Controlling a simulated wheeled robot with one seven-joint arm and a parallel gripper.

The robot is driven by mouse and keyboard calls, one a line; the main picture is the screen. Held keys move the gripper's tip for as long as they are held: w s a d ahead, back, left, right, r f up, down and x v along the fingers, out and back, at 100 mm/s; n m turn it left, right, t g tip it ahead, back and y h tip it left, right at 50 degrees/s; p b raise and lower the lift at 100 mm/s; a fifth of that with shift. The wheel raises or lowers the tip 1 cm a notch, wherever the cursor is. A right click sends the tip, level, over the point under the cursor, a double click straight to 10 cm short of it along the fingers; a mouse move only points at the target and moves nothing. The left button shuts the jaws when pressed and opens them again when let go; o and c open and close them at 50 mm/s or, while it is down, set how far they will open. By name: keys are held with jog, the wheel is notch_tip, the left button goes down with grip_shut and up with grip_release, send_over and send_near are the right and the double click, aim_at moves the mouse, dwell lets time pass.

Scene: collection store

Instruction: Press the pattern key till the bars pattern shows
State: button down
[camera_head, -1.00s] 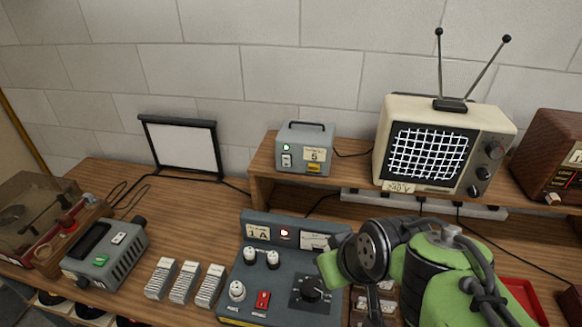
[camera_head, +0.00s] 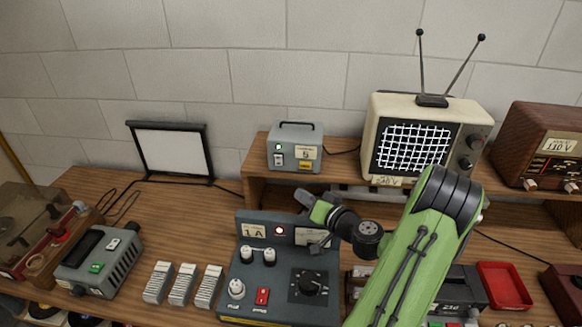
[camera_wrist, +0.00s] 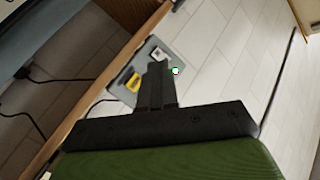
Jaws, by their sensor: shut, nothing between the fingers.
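The television (camera_head: 412,150) on the raised shelf shows a white grid on its dark screen, not bars. A small grey box (camera_head: 294,136) with a carry handle stands left of it, with a lit green lamp, a white switch, a label reading 5 and a yellow key (camera_head: 305,164). The yellow key also shows in the wrist view (camera_wrist: 133,83), beside the fingers. My gripper (camera_head: 302,197) is shut and empty, in front of and below the box, apparently apart from it. In the wrist view its fingers (camera_wrist: 158,72) overlap part of the box.
A grey control console (camera_head: 250,292) with knobs and a red switch stands below my arm. The wooden shelf edge (camera_head: 262,180) runs under the box. A radio (camera_head: 540,145) stands right of the television, a red tray (camera_head: 505,285) below.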

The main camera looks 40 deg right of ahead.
aim_at(305, 166)
jog(key=shift+w+d+p, duration=0.7)
jog(key=shift+w+d, duration=0.2)
jog(key=shift+d, duration=0.25)
jog(key=shift+w+d+p, duration=0.75)
jog(key=shift+w+d, duration=0.2)
jog(key=shift+d, duration=0.2)
jog(key=shift+w+d+p, duration=0.7)
jog(key=shift+w+d, duration=0.2)
jog(key=shift+d, duration=0.25)
jog(key=shift+w+d+b, duration=0.25)
jog(key=shift+d+b, duration=0.05)
jog(key=shift+w+d, duration=0.25)
jog(key=shift+d, duration=0.1)
dwell(0.4)
jog(key=shift+s+a+b, duration=0.5)
jog(key=shift+a+b, duration=0.15)
jog(key=shift+b, duration=0.2)
